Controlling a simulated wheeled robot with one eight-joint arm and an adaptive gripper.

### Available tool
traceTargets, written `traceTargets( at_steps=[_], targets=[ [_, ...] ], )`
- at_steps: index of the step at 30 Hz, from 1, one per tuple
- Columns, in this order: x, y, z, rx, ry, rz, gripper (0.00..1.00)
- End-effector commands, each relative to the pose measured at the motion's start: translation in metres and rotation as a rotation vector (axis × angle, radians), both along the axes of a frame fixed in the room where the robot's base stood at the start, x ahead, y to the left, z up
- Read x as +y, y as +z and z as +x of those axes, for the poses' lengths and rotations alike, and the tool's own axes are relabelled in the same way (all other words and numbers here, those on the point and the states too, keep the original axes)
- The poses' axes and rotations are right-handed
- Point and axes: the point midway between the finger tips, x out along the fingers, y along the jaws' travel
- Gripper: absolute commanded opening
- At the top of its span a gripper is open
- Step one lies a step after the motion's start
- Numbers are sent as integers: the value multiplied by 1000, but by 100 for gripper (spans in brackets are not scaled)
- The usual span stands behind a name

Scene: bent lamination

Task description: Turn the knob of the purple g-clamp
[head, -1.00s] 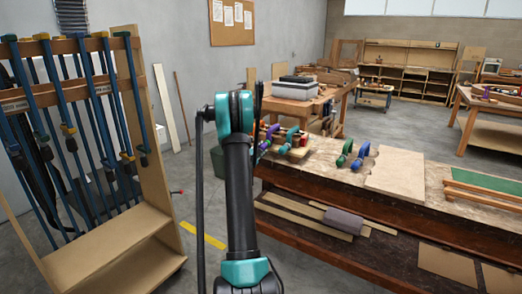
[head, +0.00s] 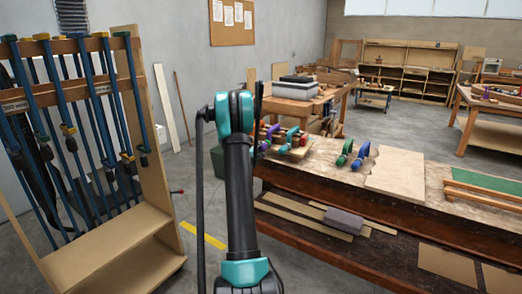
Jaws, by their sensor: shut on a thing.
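A purple g-clamp (head: 271,131) stands at the left end of the long workbench in the head view, just right of my arm. It is small, and my arm and neighbouring clamps partly cover it. I cannot make out its knob. My arm rises in the middle of the picture with a teal joint at its top. My gripper is hidden behind my arm, so its jaws and its contact with the clamp do not show.
Close to the purple clamp is a teal clamp (head: 289,138). A green clamp (head: 345,153) and a blue clamp (head: 361,157) stand farther right by a pale board (head: 394,172). A clamp rack (head: 150,140) stands left. Some floor is clear between rack and bench.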

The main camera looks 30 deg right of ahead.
Motion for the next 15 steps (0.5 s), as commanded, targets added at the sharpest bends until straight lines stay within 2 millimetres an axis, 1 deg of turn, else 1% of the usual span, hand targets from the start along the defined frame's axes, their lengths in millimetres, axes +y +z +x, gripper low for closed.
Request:
traceTargets(
  at_steps=[1, 2, 6, 7, 15],
  targets=[
    [-1, -1, -2, 0, -3, 2, 3],
    [-1, 0, -2, 0, -3, 2, 33],
    [-1, 0, -1, 0, -3, 0, 50],
    [0, 0, -1, 0, -2, 0, 53],
    [0, 0, -1, 0, -1, 0, 53]
  ],
)
